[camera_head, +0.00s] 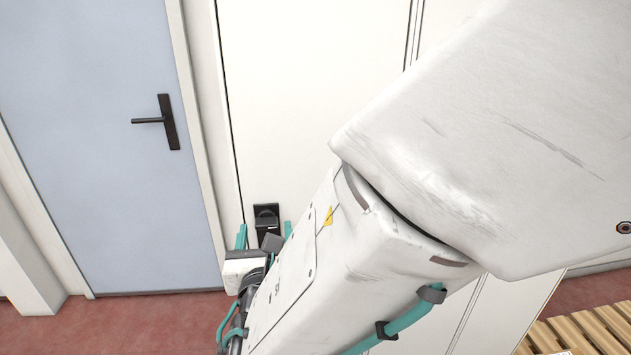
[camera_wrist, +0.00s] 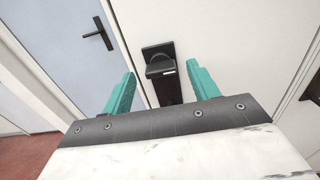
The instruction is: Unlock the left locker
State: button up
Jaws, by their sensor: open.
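The left locker (camera_head: 290,90) is a tall white door in the head view, shut in its frame. Its black lock (camera_head: 266,214), a dark plate with a rounded knob, sits low near the door's left edge. In the wrist view the lock (camera_wrist: 160,62) is just beyond my fingertips, between them as seen from there. My gripper (camera_head: 265,232) has teal fingers, spread open and empty, pointing at the lock. In the wrist view my gripper (camera_wrist: 160,80) shows a clear gap between both fingers. I cannot tell whether either finger touches the knob.
A blue-grey door (camera_head: 95,130) with a black lever handle (camera_head: 168,122) stands left of the locker. Another dark fitting (camera_wrist: 312,90) shows at the wrist view's right edge. A slatted wooden surface (camera_head: 580,335) is at lower right. The floor (camera_head: 130,325) is red.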

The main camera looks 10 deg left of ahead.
aim_at(267, 222)
jog(key=shift+x, duration=1.15)
jog(key=shift+c, duration=0.3)
jog(key=c, duration=0.9)
jog(key=shift+d, duration=0.15)
jog(key=shift+c, duration=0.2)
